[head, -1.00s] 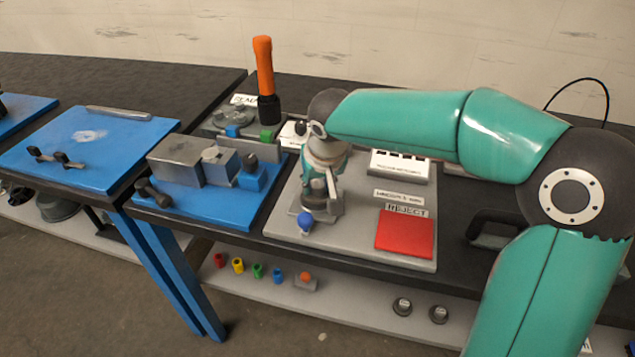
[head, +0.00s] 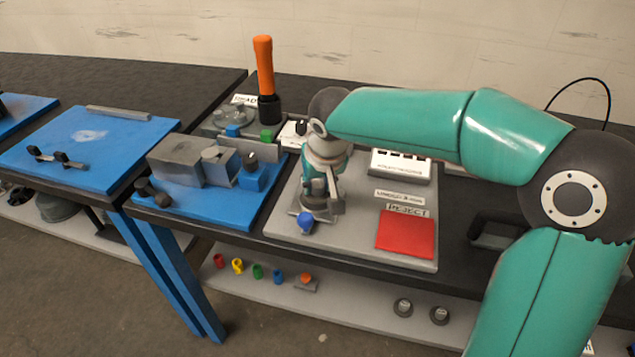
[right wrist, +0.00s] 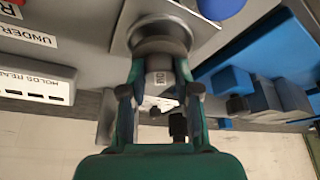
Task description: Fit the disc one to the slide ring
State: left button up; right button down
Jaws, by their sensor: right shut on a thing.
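My right gripper (head: 322,200) reaches down over the grey board (head: 285,235). It also shows in the right wrist view (right wrist: 160,92), its fingers shut on a small grey piece (right wrist: 160,75) with a partly legible label, apparently disc one. Beyond the piece is a darker round collar (right wrist: 162,42) over a pale metal plate (right wrist: 120,45), which may be the slide ring. The piece looks in line with the collar, but I cannot tell whether they touch. In the head view the gripper hides most of this spot. A blue knob (head: 305,222) sits just in front. My left gripper is not in view.
A red reject pad (head: 405,233) lies right of the gripper, with a white labelled block (head: 400,165) behind. A blue fixture plate (head: 220,212) with grey blocks stands left. An orange-handled tool (head: 263,65) stands upright at the back.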

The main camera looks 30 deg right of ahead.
jog(key=shift+f+b, duration=0.9)
jog(key=shift+f, duration=0.05)
jog(key=c, duration=0.8)
grip_release()
jog(key=shift+r, duration=0.1)
jog(key=shift+o, duration=0.2)
jog(key=v, duration=1.2)
